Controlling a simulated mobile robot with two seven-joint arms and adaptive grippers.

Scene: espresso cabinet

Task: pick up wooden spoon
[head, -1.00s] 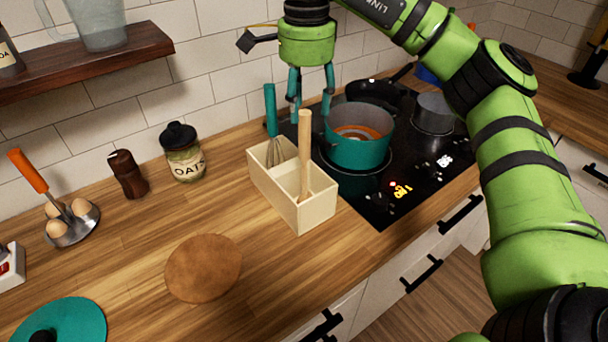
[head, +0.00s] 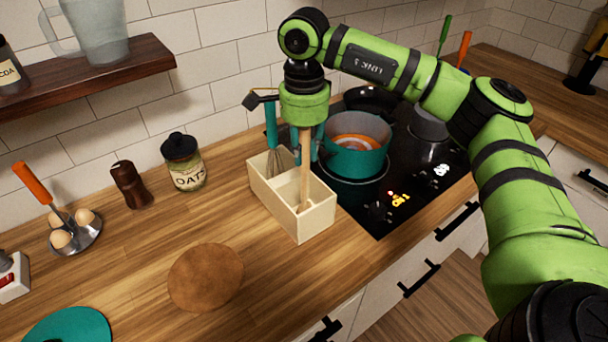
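The wooden spoon (head: 305,179) stands upright in the right part of a pale wooden utensil box (head: 317,219), handle up. My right gripper (head: 307,155) is above the box, pointing down, with its teal fingers on either side of the spoon's handle. The fingers look open, with a small gap beside the handle. My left gripper is not in view.
A whisk with a teal handle (head: 270,125) stands in the box close to the left finger. A teal pot (head: 355,161) sits on the black cooktop just right. An oats jar (head: 184,165) and a round wooden board (head: 205,278) are to the left. A shelf (head: 95,75) hangs upper left.

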